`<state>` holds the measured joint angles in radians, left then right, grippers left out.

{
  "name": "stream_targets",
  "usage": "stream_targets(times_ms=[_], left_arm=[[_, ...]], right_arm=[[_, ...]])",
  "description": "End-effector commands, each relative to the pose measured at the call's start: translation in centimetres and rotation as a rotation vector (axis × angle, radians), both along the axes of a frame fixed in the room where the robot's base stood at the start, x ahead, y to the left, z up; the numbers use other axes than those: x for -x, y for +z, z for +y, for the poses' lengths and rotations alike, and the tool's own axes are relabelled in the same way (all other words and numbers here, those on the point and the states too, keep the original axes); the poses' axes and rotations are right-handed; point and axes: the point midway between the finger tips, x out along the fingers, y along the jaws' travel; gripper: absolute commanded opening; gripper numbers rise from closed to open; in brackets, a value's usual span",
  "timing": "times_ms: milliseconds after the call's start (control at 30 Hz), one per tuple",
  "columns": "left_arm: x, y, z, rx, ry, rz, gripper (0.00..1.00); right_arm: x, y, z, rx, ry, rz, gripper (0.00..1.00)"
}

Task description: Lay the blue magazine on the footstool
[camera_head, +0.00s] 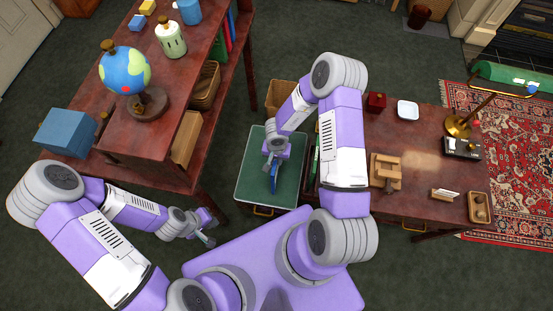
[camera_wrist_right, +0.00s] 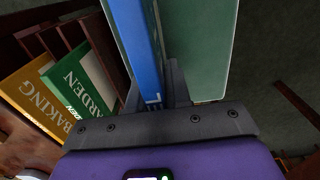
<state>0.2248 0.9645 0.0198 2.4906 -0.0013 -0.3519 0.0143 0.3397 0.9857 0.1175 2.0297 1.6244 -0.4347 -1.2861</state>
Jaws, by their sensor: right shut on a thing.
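My right gripper (camera_head: 275,152) is over a low stool with a flat green top, the footstool (camera_head: 250,183). It is shut on the blue magazine (camera_head: 274,184), a thin blue strip seen edge-on above the green top. In the right wrist view, the magazine (camera_wrist_right: 137,40) stands on edge between the fingers, with the green top (camera_wrist_right: 205,45) behind it. I cannot tell whether its lower edge touches the top. My left gripper (camera_head: 210,229) is low at the left, apart from the footstool, and looks open and empty.
A yellow BAKING book (camera_wrist_right: 40,95) and a green GARDEN book (camera_wrist_right: 85,85) stand in a rack beside the footstool. A desk (camera_head: 418,208) with a lamp and trays is on the right. A shelf unit (camera_head: 165,75) with a globe is on the left.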

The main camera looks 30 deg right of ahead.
Motion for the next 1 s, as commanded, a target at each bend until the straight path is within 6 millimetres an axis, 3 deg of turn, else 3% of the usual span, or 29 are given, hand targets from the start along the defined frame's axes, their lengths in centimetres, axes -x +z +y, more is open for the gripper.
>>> stream_targets(times_ms=[100, 133, 300, 667, 1000], left_arm=[[0.0, 0.0, 0.0, 0.000, 0.000, 0.000, 0.00], [0.0, 0.0, 0.0, 0.000, 0.000, 0.000, 0.00], [0.0, 0.0, 0.0, 0.000, 0.000, 0.000, 0.00], [0.0, 0.2, 0.0, 0.000, 0.000, 0.000, 0.00], [0.0, 4.1, 0.0, 0.000, 0.000, 0.000, 0.00]], right_arm=[[0.0, -0.3, 0.0, 0.000, 0.000, 0.000, 0.00], [0.0, -0.3, 0.0, -0.001, 0.000, 0.001, 0.20], [0.0, -0.3, 0.0, 0.000, 0.000, 0.000, 0.44], [0.0, 0.3, 0.0, 0.001, 0.001, -0.001, 0.44], [0.0, 7.3, 0.0, 0.000, 0.000, -0.002, 0.44]])
